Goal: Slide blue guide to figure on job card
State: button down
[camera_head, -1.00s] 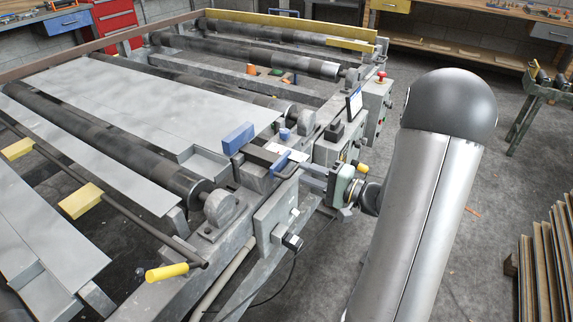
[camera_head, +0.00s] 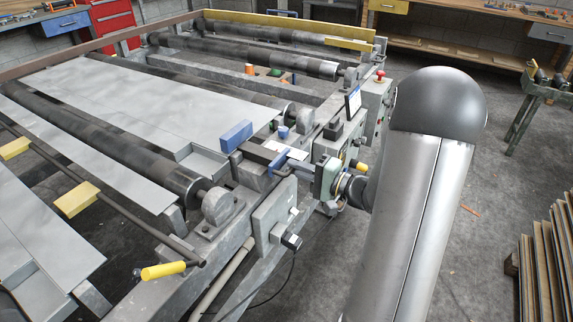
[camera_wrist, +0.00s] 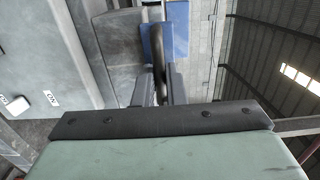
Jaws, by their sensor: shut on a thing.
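A smaller blue piece (camera_head: 279,161) sits at the bar's right, near my fingers. My gripper (camera_head: 296,165) is at this right end. In the wrist view, my gripper (camera_wrist: 160,85) has its fingers on either side of a dark curved handle (camera_wrist: 158,62), in front of a blue face (camera_wrist: 178,40). It is shut on this handle. A white card (camera_head: 297,153) lies beside the blue piece; its figure is too small to read.
A small screen (camera_head: 353,101) and a control box with a red button (camera_head: 381,75) stand behind my gripper. Rollers (camera_head: 130,150) and grey sheets (camera_head: 150,100) fill the left.

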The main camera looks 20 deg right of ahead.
jog(key=b+v, duration=0.2)
jog(key=v, duration=0.4)
jog(key=c, duration=1.5)
grip_release()
jog(key=b+v, duration=0.2)
jog(key=v, duration=0.5)
jog(key=shift+a, duration=0.1)
